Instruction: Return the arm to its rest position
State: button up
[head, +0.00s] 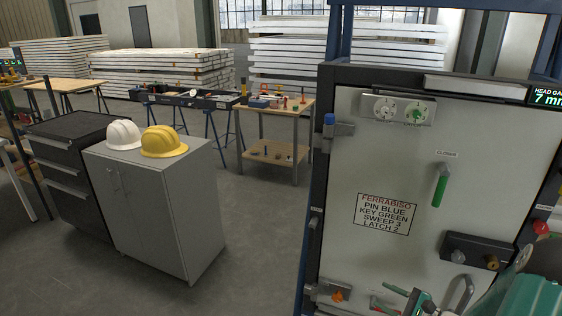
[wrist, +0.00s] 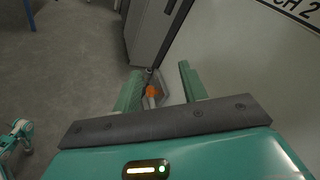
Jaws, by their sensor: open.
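My gripper (head: 383,296) shows at the bottom right of the head view, low in front of the pale panel (head: 480,130). In the wrist view its two green fingers (wrist: 160,72) are spread apart with nothing held between them. An orange knob (wrist: 153,91) on a grey bracket shows in the gap between the fingers, beyond them. The same orange knob (head: 337,296) is at the panel's lower left corner in the head view. The teal arm body hides part of the panel's lower right.
The panel bears a green handle (head: 440,188), two dials (head: 398,110), a printed label (head: 387,213), a dark latch block (head: 474,251) and a blue-topped hinge (head: 330,132). A grey cabinet (head: 165,200) with two hard hats stands left. Floor between cabinet and panel is clear.

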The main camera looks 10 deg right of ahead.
jog(key=s+a+r+n+g, duration=0.3)
jog(key=a+r+n+g, duration=0.25)
jog(key=a, duration=0.35)
jog(key=s+a+r+n+g, duration=0.3)
jog(key=a+r+n+g, duration=0.3)
jog(key=a, duration=0.3)
jog(key=s+a+r+n+t+h, duration=0.4)
jog(key=s+r+n+h, duration=0.5)
jog(key=s+r, duration=0.3)
jog(key=shift+r+n+h, duration=0.35)
jog(key=shift+r+h, duration=0.05)
jog(key=shift+r, duration=0.45)
